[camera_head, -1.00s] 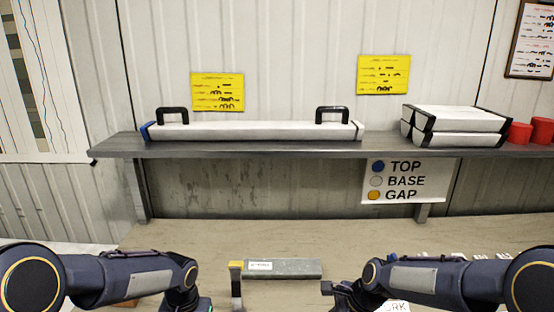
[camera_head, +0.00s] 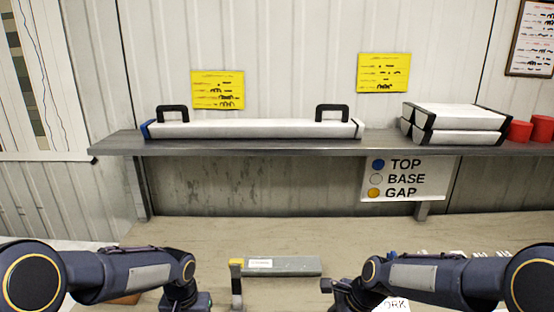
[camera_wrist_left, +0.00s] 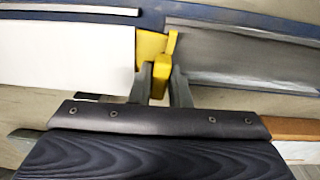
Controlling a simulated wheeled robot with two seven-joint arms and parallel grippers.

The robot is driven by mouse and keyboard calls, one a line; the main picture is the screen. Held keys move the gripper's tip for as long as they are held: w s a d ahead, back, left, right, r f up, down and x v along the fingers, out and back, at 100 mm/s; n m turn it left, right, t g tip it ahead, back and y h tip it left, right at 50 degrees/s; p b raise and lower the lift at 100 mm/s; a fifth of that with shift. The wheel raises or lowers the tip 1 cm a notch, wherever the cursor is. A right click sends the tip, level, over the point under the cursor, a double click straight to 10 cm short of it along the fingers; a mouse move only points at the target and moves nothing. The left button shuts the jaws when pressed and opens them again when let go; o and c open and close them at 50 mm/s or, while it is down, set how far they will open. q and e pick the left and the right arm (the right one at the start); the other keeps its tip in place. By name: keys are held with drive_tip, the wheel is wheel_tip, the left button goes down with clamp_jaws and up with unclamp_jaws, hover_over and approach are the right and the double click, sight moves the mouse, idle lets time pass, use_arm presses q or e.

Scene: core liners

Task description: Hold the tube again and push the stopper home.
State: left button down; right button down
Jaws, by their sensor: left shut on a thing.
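In the left wrist view my left gripper (camera_wrist_left: 161,88) is shut on a small yellow piece (camera_wrist_left: 160,78). More yellow shows just beyond the fingers, between a white surface on the left and a grey one on the right. My left gripper is mostly cut off at the bottom edge, left of that end. My right gripper (camera_head: 328,287) is near the tube's right end; its opening is unclear. How deep any stopper sits is hidden.
A shelf (camera_head: 250,149) crosses above the bench (camera_head: 230,234). It carries a long white tube (camera_head: 250,130) with a blue left end and black handles, white boxes (camera_head: 455,118) and red cups (camera_head: 541,129). A TOP, BASE, GAP sign (camera_head: 405,180) hangs below.

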use_arm(q)
drive_tip(key=shift+w+d+r, duration=0.15)
drive_tip(key=shift+w+d, duration=0.05)
drive_tip(key=shift+d, duration=0.2)
drive_tip(key=shift+n, duration=0.5)
drive_tip(key=shift+w, duration=0.15)
drive_tip(key=shift+w+n+h, duration=0.1)
drive_tip(key=shift+n+h, duration=0.2)
drive_tip(key=shift+n, duration=0.1)
idle(1.2)
drive_tip(key=shift+w+d, duration=0.1)
drive_tip(key=shift+d, duration=0.2)
idle(1.2)
drive_tip(key=c, duration=1.4)
unclamp_jaws()
drive_tip(key=shift+w, duration=0.1)
drive_tip(key=shift+o, duration=0.8)
drive_tip(key=shift+a+f, duration=0.2)
